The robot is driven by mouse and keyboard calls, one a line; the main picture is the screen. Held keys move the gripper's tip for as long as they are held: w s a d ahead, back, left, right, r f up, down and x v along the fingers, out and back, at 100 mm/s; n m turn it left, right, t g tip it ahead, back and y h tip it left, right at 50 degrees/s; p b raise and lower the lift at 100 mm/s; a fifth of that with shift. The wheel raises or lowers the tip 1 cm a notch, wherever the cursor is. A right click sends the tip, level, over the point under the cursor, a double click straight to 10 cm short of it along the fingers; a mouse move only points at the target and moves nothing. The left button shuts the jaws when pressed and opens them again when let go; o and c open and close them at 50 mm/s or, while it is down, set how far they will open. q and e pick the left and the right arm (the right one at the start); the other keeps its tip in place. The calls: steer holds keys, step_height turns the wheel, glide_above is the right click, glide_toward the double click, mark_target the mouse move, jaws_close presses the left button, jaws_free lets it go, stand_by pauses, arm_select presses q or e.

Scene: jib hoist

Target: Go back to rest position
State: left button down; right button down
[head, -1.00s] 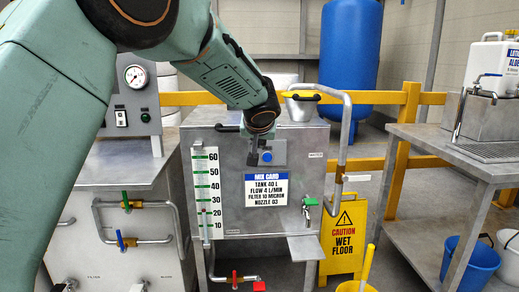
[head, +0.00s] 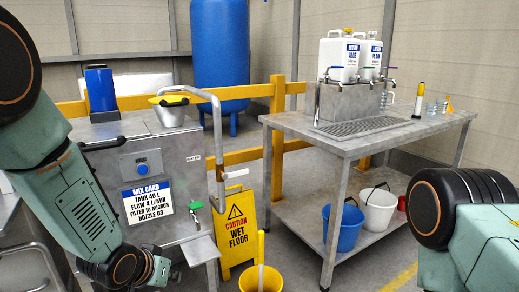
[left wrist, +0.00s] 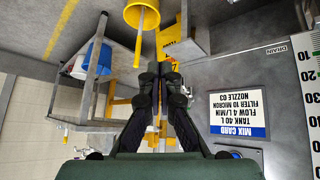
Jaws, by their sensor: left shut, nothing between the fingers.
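My left gripper (head: 160,270) hangs low at the lower left of the head view, in front of the metal mixing tank (head: 178,165). In the left wrist view its two dark fingers (left wrist: 159,75) run close together, with nothing between them. The tank carries a mix card (head: 147,201) and a blue button (head: 142,168). The gripper is apart from both. Of my right arm only part shows at the lower right edge of the head view; its gripper is out of frame.

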arm_select(q)
steer(key=s+a+f+g+p, duration=0.1)
steer(key=s+f+g+p, duration=0.1)
steer(key=s, duration=1)
steer(key=s+f+n+g+y+p, duration=0.1)
steer(key=s+f, duration=0.4)
steer(key=s, duration=0.7)
steer(key=s+a+f+n+g+y+p, duration=0.1)
steer(key=s+f+g+p, duration=0.2)
steer(key=s, duration=0.8)
steer(key=shift+s+a+f+g+p, duration=0.15)
steer(key=shift+s+a+g+p, duration=0.2)
steer(key=shift+g, duration=0.35)
